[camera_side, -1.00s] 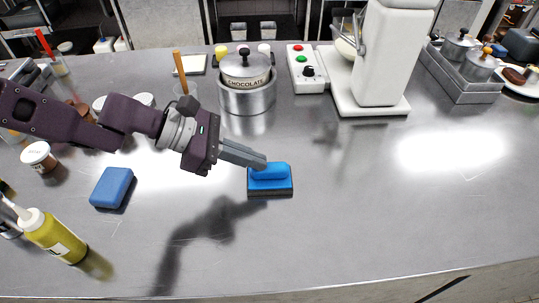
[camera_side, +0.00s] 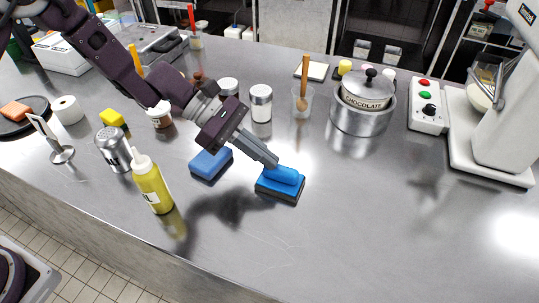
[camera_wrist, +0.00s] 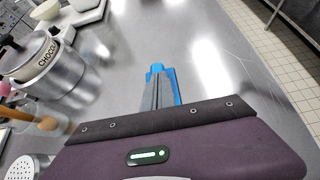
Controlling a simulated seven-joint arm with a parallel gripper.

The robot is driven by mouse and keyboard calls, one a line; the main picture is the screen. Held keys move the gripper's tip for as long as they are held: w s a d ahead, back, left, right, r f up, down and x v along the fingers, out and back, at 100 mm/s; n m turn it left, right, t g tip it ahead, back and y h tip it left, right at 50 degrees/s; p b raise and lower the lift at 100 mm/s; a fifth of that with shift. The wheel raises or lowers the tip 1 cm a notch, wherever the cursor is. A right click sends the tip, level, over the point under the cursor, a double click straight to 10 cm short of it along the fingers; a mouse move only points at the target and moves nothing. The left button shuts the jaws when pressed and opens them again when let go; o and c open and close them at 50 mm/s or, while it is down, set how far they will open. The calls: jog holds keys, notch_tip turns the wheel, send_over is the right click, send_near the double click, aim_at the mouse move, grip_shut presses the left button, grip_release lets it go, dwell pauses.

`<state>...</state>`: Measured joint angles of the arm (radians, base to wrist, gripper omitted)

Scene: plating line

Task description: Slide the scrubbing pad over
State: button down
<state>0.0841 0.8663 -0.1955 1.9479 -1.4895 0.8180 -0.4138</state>
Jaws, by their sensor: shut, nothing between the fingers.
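The scrubbing pad (camera_side: 287,178) has a bright blue handle and top over a dark base. It lies flat on the steel counter (camera_side: 345,225) near the middle of the side view. My gripper (camera_side: 274,164) is shut and empty, reaching down from the upper left. Its fingertips are at the left end of the pad's handle and appear to touch it. In the wrist view the pad (camera_wrist: 174,76) shows ahead of and beside my shut fingers (camera_wrist: 158,80), which hide much of it.
A blue sponge (camera_side: 210,163) lies close to the left of the pad. A yellow squeeze bottle (camera_side: 152,184) stands farther left. A chocolate pot (camera_side: 360,118), control box (camera_side: 427,107) and white mixer (camera_side: 500,135) stand behind and right. The counter right of the pad is clear.

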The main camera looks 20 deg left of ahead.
jog(key=shift+a+f, duration=0.45)
jog(key=shift+f, duration=0.05)
jog(key=shift+r, duration=0.7)
jog(key=shift+a, duration=0.1)
jog(key=a, duration=1.1)
jog(key=shift+a+r, duration=0.2)
jog(key=shift+r, duration=0.05)
jog(key=s+a+r+m+y, duration=0.2)
jog(key=s+r+m+y, duration=0.3)
jog(key=s+r+m, duration=0.6)
jog(key=s+a+r+m+t+y, duration=0.2)
jog(key=s+a+m+y, duration=0.1)
jog(key=s+a, duration=0.2)
jog(key=s+a+r+m+t+y, duration=0.3)
jog(key=s+a, duration=0.2)
jog(key=s, duration=0.5)
jog(key=shift+s+r+m+t, duration=0.2)
jog(key=shift+m+t, duration=0.1)
jog(key=shift+m, duration=0.1)
